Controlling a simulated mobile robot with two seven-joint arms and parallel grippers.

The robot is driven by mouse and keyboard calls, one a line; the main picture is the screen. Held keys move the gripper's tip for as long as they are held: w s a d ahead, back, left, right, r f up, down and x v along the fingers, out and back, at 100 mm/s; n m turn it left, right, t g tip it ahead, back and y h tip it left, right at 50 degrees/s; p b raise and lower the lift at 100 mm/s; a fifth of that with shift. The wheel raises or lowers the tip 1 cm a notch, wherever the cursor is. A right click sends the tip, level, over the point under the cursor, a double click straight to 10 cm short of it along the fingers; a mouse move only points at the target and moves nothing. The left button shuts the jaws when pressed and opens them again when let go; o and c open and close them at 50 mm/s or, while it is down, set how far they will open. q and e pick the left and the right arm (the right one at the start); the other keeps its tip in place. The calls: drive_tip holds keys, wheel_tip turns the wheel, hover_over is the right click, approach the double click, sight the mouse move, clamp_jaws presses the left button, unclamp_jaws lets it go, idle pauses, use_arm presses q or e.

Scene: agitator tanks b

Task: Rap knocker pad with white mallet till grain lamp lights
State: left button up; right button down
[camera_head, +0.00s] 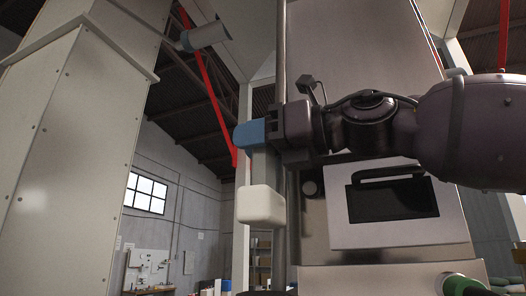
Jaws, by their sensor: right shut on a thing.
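My right gripper (255,135) reaches in from the right and is shut on the white mallet. The mallet's pale block head (261,205) hangs below the blue fingertips, with a short grey stretch of handle above it. The head appears in front of a vertical pole, and I cannot tell whether it touches anything. A small dark round piece (310,188) sits left of the panel on the metal housing; I cannot tell whether it is the knocker pad. I cannot make out a grain lamp. My left gripper is not in view.
A tall steel housing (360,45) with a dark-windowed panel (391,200) stands behind my right arm. A large pale metal cabinet (75,150) fills the left. A grey cylinder with a blue ring (205,36) juts out above. A green part (463,286) shows at lower right.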

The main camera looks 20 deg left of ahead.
sight(272, 165)
drive_tip(key=shift+s+r, duration=0.15)
drive_tip(key=shift+s, duration=0.2)
drive_tip(key=shift+w+d+f+b, duration=0.1)
drive_tip(key=shift+f+b, duration=0.1)
drive_tip(key=shift+b, duration=0.2)
wheel_tip(272, 165, down, 3)
drive_tip(key=shift+r+b, duration=0.15)
drive_tip(key=shift+b, duration=1.1)
drive_tip(key=shift+f+b, duration=0.6)
drive_tip(key=shift+f, duration=0.1)
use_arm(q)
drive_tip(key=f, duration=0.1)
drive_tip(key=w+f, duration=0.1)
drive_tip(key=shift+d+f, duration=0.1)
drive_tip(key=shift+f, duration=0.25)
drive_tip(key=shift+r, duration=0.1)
